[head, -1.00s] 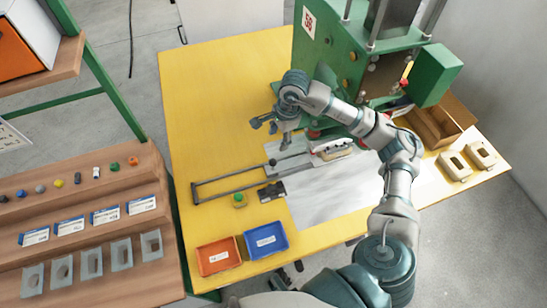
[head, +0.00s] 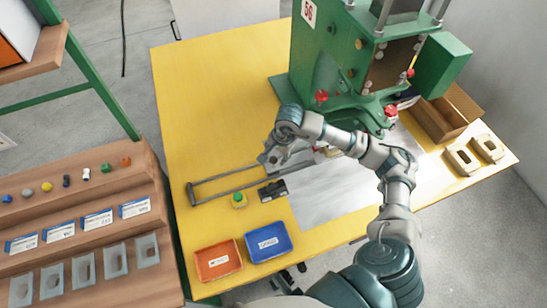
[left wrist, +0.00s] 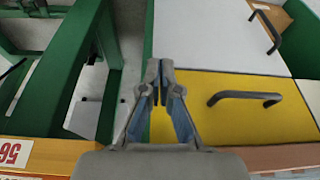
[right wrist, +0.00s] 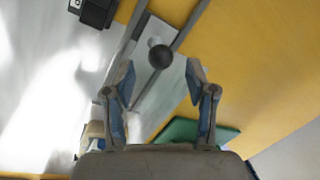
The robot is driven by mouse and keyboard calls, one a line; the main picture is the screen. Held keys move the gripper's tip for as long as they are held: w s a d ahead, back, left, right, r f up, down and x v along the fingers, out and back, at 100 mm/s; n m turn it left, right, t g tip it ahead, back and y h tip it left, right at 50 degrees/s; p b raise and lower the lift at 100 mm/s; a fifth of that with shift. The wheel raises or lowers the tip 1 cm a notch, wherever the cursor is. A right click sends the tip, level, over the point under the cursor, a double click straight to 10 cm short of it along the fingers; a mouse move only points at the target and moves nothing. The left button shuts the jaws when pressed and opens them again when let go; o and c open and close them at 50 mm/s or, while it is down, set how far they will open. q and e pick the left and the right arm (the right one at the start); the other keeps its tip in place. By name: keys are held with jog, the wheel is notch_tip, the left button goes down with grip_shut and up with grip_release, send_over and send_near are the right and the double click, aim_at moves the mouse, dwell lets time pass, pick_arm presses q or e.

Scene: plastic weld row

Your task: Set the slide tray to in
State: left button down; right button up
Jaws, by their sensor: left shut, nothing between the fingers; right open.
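The slide tray (right wrist: 172,78) is a grey plate with a dark round knob (right wrist: 160,56), lying along two parallel rails (head: 226,187). In the head view my right arm hides most of the tray at the rails' right part. My right gripper (head: 272,160) is low over the tray. In the right wrist view this gripper (right wrist: 160,80) is open, and the knob shows between and just beyond its fingertips, with no visible contact. My left gripper (left wrist: 160,82) is shut and empty in the left wrist view, away from the tray. It is not in the head view.
The green press (head: 340,60) stands behind the tray. An orange bin (head: 217,262), a blue bin (head: 268,242), a green button (head: 238,199) and a black box (head: 272,190) are in front of the rails. The yellow table's left part (head: 200,110) is clear.

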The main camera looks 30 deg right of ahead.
aim_at(274, 157)
pick_arm(q)
jog(key=shift+w+d+t, duration=0.15)
jog(key=shift+w+t, duration=0.35)
jog(key=shift+w, duration=0.5)
pick_arm(e)
jog(key=shift+w+a+f, duration=0.15)
jog(key=shift+f, duration=0.6)
jog(key=shift+w+a+f, duration=0.15)
jog(key=shift+f, duration=0.6)
jog(key=shift+d, duration=0.1)
grip_shut()
pick_arm(q)
jog(key=shift+d, duration=0.1)
